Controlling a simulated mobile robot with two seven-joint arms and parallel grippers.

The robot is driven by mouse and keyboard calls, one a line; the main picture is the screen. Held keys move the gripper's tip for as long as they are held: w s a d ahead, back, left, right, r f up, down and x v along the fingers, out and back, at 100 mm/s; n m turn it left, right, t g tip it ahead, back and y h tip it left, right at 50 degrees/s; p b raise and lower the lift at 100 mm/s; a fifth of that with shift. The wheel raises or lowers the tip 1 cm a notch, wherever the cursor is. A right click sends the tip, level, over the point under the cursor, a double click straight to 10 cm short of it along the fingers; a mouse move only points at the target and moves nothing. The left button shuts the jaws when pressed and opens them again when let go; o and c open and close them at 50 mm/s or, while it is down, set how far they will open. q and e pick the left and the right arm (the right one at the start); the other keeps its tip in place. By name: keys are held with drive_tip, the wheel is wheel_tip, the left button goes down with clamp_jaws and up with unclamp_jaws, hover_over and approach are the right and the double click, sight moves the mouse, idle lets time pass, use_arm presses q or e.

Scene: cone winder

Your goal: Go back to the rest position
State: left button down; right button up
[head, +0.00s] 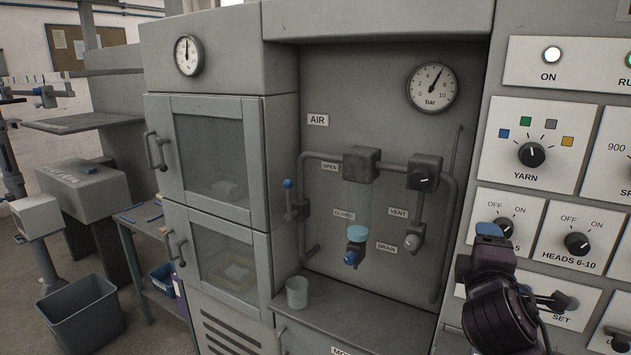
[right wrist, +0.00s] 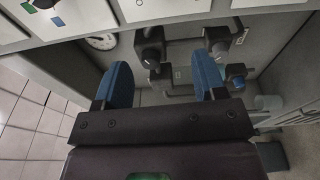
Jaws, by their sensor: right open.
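My right gripper (head: 489,230) is at the lower right of the head view, in front of the control panel (head: 516,193), and covers part of the HEADS 1-5 knob's labels. In the right wrist view, its two blue fingers (right wrist: 162,75) stand wide apart with nothing between them. Behind the fingers, the valves and pipes of the air station (right wrist: 152,57) show at a distance. I cannot tell the exact gap between the gripper and the panel. My left gripper is in neither view.
The air recess has a gauge (head: 432,87), a blue-handled lever (head: 288,190), a bowl (head: 358,235) and a cup (head: 297,292) on its ledge. Cabinet doors with handles (head: 155,152) stand left of it. A grey bin (head: 80,315) is on the floor. A small handle (head: 559,301) sits right of my arm.

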drive_tip(key=s+a+f+m+y, duration=0.1)
drive_tip(key=a+f+m+y, duration=0.2)
drive_tip(key=f, duration=0.5)
drive_tip(key=a+f+m+y, duration=0.2)
drive_tip(key=f+m+y, duration=0.25)
drive_tip(key=f, duration=0.45)
drive_tip(key=s+d+f+m+g+b, duration=0.1)
drive_tip(key=s+f+m+g, duration=0.4)
drive_tip(key=s+f, duration=1.7)
drive_tip(key=shift+d+f+b, duration=0.3)
drive_tip(key=shift+d+f, duration=0.45)
drive_tip(key=shift+d, duration=0.15)
